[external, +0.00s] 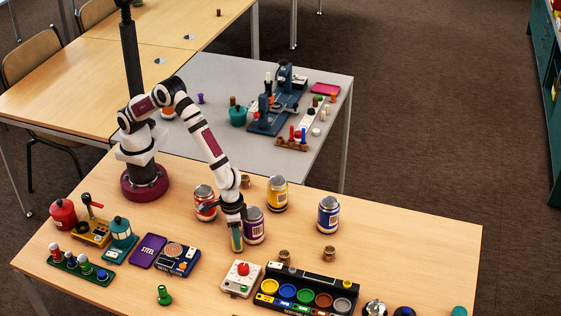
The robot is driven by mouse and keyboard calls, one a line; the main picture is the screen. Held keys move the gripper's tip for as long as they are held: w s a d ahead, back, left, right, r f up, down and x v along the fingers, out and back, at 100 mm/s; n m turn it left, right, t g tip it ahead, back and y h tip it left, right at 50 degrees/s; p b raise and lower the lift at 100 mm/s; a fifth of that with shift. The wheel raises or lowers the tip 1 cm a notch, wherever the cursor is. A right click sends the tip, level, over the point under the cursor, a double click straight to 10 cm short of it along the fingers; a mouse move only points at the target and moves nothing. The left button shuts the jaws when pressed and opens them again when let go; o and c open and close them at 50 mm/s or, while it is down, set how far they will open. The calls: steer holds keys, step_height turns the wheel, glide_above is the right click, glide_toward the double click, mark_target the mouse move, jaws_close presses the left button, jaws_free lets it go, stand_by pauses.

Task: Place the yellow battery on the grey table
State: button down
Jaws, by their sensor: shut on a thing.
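My gripper (235,228) is low over the front wooden table, left of the purple can. It is shut on a narrow upright thing with yellow and teal on it, which looks like the yellow battery (237,241). The fingers hide its upper part, and I cannot tell whether its lower end touches the wood. The grey table (222,82) stands behind the wooden one, to the right of my arm's base.
Red (204,203), purple (254,226), yellow (277,194) and blue (328,215) cans stand around my gripper. A black tray with coloured cups (305,291) and a white box with a red knob (241,279) lie in front. A microscope (285,80) stands on the grey table.

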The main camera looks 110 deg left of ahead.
steer(key=shift+f, duration=0.1)
steer(key=shift+c, duration=2.4)
jaws_free()
steer(key=shift+f, duration=0.1)
step_height(320, 180, up, 12)
steer(key=s+a+r+m, duration=0.3)
steer(key=s+a+r, duration=0.1)
steer(key=s+a, duration=0.3)
steer(key=s+a+r+m+y, duration=0.1)
steer(key=s+a+r+m, duration=0.2)
steer(key=s, duration=0.8)
steer(key=a+r, duration=0.2)
steer(key=a, duration=0.2)
steer(key=shift+a+m, duration=0.35)
steer(key=shift+m, duration=0.05)
steer(key=shift+o, duration=0.5)
steer(key=s+a+f+m, duration=0.1)
steer(key=s+a+m, duration=0.3)
steer(key=s, duration=0.7)
steer(key=shift+s+f+g+y, duration=0.15)
steer(key=shift+f+g+y, duration=0.15)
steer(key=shift+f+g, duration=0.1)
